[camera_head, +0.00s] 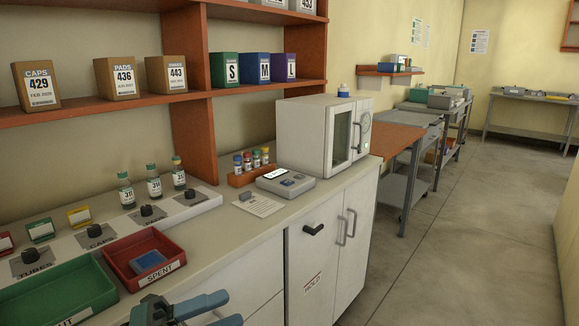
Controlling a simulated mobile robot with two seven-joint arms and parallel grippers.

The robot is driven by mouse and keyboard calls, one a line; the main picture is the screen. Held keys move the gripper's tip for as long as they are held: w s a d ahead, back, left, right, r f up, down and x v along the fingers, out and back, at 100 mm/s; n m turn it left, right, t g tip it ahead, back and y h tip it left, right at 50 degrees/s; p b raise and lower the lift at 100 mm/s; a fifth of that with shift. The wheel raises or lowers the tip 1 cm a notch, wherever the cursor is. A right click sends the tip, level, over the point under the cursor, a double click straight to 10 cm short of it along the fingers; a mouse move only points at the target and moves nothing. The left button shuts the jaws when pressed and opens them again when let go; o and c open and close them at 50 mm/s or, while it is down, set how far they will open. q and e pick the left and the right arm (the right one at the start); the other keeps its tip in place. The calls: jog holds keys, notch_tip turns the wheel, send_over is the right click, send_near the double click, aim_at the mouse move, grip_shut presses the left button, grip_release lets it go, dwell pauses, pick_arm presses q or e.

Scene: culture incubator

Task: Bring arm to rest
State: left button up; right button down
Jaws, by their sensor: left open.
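My left gripper (226,309) shows at the bottom edge, in front of the counter's front edge. Its two blue-grey fingers point right and stand apart, with nothing seen between them. Most of my left arm is cut off by the frame. My right gripper is out of view. The white incubator (318,133) stands on the counter's far end with its glass door shut.
A red SPENT tray (172,268) holding a blue item and a green tray (50,295) lie on the counter near the gripper. Several vials stand behind them. Cabinet doors (330,250) with handles are below. The floor (450,260) at right is clear.

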pick_arm(q)
jog(key=s+a+f+n+t+y, duration=0.1)
jog(key=s+f+n+t+y, duration=0.2)
jog(key=s+f+n+y, duration=0.9)
jog(key=w+a+f+n+t+y, duration=0.15)
jog(key=f+n+t+y, duration=0.4)
jog(key=n, duration=1.45)
jog(key=r+g+p, duration=0.1)
jog(key=p, duration=0.4)
jog(key=g+p, duration=0.2)
jog(key=p, duration=0.3)
jog(key=r+g+h+p, duration=0.1)
jog(key=p, duration=0.3)
jog(key=shift+s+a+r+m+p, duration=0.25)
jog(key=shift+s+r+m+p, duration=0.05)
jog(key=shift+r+m+p, duration=0.1)
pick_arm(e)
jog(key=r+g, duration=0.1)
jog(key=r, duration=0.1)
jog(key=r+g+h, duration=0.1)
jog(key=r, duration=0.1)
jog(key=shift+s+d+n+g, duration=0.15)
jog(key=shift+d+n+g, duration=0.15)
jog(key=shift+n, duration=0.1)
